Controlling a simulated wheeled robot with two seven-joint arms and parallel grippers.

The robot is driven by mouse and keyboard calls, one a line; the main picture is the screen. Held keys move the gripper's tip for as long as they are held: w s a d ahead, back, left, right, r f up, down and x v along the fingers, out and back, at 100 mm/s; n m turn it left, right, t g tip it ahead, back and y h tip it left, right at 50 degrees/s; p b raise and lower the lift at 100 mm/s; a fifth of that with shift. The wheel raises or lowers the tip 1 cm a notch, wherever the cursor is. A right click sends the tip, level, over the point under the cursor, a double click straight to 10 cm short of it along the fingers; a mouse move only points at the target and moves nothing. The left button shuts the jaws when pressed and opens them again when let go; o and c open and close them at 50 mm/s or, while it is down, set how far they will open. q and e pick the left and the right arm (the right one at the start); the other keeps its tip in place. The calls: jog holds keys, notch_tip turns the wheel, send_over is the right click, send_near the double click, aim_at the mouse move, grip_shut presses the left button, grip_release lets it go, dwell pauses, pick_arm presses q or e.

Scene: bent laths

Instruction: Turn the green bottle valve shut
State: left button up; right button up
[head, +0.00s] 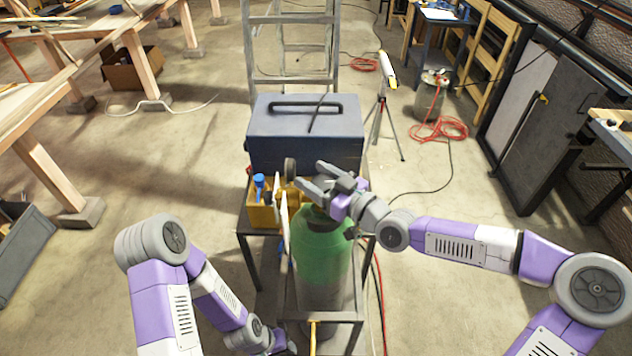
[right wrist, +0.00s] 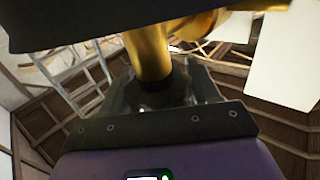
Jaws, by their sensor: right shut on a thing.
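The green bottle (head: 322,255) stands upright in the trolley, green at the shoulder and greyish lower down. My right gripper (head: 318,182) is over its top and hides most of the valve in the head view. In the right wrist view the brass valve body (right wrist: 155,55) and a dark knob (right wrist: 165,88) below it show close up, between the dark parts of my gripper. The right gripper is shut on the valve. My left gripper (head: 280,343) is low at the bottom edge, left of the bottle; its fingers cannot be made out.
A dark grey-blue box (head: 305,150) stands behind the bottle, with a yellow tool holder (head: 262,214) beside it on the trolley. A dark round disc (head: 290,168) shows left of my right gripper. A ladder (head: 290,40) stands behind.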

jog(key=shift+m+t+h+b, duration=0.5)
jog(key=shift+t+b, duration=0.1)
jog(key=shift+b, duration=0.05)
jog(key=shift+w, duration=0.1)
jog(key=o, duration=1)
jog(key=shift+c, duration=0.2)
jog(key=shift+d, duration=0.15)
jog(key=p+v, duration=0.2)
jog(key=v, duration=0.5)
jog(key=shift+s+p, duration=0.3)
jog(key=shift+p, duration=0.05)
